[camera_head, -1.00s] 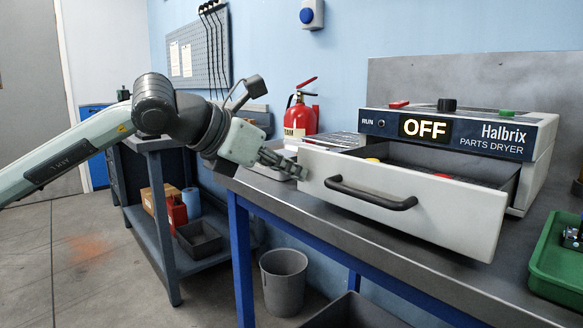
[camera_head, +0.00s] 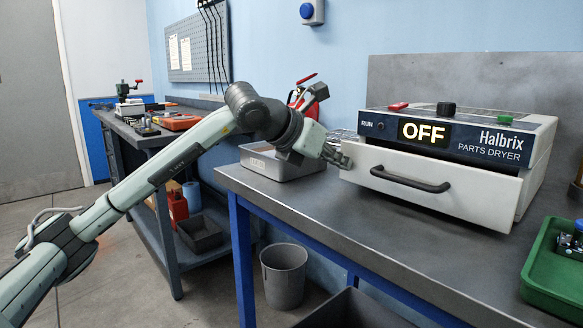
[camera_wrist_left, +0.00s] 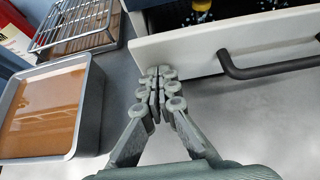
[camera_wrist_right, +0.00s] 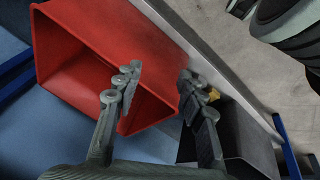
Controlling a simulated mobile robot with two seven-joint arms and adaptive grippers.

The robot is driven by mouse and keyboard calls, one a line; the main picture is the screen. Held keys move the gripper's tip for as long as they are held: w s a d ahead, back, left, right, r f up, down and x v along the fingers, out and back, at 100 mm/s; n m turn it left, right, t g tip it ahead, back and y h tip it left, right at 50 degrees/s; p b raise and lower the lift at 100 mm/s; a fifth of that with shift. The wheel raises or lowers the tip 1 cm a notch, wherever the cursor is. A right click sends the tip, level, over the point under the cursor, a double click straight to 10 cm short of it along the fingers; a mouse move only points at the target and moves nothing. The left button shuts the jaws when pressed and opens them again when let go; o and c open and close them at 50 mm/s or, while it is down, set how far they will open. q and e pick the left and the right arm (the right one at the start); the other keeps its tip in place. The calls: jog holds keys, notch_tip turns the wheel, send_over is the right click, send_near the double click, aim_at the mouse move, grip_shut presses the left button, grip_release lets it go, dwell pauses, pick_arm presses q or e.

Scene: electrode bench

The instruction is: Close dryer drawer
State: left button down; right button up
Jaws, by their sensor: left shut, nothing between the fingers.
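The parts dryer (camera_head: 465,135) stands on the bench with its display reading OFF. My right gripper (camera_wrist_right: 160,85) is open and empty, away from the dryer.
A grey tray (camera_wrist_left: 92,110) with brown contents and a wire rack (camera_wrist_left: 45,42) lie left of my left gripper. A green tray (camera_head: 545,270) is at the right bench edge. A red bin (camera_wrist_right: 60,50) is below my right gripper. The bench front is clear.

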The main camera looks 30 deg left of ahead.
aim_at(348, 149)
pick_arm(q)
jog(key=w, duration=0.1)
jog(key=w+d, duration=0.1)
jog(key=w, duration=0.3)
jog(key=shift+d, duration=0.4)
jog(key=shift+r, duration=0.2)
pick_arm(e)
jog(key=shift+w+a+f, duration=0.1)
jog(key=shift+w+f, duration=0.2)
jog(key=shift+f, duration=0.35)
pick_arm(q)
jog(key=shift+a+r, duration=0.1)
